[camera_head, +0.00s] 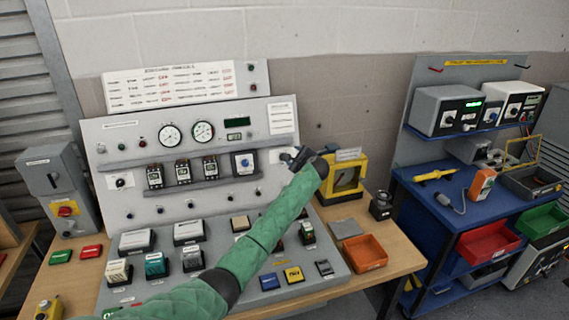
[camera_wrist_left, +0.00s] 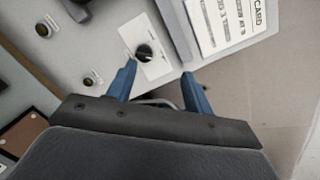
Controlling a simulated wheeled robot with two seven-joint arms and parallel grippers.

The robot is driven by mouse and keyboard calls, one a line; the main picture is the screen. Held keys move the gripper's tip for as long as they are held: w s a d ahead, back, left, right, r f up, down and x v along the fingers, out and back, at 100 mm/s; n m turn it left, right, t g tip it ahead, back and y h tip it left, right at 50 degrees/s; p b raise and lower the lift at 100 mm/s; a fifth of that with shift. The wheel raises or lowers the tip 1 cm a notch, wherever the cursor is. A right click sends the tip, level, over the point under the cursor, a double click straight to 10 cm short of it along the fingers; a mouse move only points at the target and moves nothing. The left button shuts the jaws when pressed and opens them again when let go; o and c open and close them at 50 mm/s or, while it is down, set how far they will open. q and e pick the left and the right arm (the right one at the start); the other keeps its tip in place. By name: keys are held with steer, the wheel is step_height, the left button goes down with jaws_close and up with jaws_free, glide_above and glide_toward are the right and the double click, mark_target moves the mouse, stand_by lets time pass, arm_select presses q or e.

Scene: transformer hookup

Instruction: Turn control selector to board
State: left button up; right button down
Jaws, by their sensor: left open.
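The control selector is a black rotary knob (camera_wrist_left: 145,52) on a white plate, seen in the left wrist view just beyond my fingertips and nearer the left finger. In the head view my gripper mostly hides the knob; it sits on the grey panel (camera_head: 140,137) below a white text card (camera_head: 281,117). My left gripper (camera_head: 294,156) is in front of the panel's right part. Its two blue fingers (camera_wrist_left: 158,85) are open, apart and empty, with a visible gap to the knob. The knob's plate markings are too small to read. My right gripper is not in view.
Small round buttons (camera_wrist_left: 92,80) lie left of the knob. A similar knob (camera_head: 120,182) is at the panel's left. A yellow device (camera_head: 343,178) stands right of my gripper, with an orange tray (camera_head: 365,252) nearer. A blue cart (camera_head: 430,203) stands at the right.

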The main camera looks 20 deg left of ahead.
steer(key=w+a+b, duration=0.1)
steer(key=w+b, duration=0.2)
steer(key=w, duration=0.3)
arm_select(q)
steer(key=w+a+f+p, duration=0.3)
steer(key=w+a+f, duration=0.2)
steer(key=w+f, duration=0.1)
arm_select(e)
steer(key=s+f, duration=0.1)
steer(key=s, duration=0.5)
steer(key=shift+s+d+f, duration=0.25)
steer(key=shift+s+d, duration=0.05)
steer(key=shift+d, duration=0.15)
arm_select(q)
steer(key=shift+a, duration=0.1)
steer(key=c, duration=1)
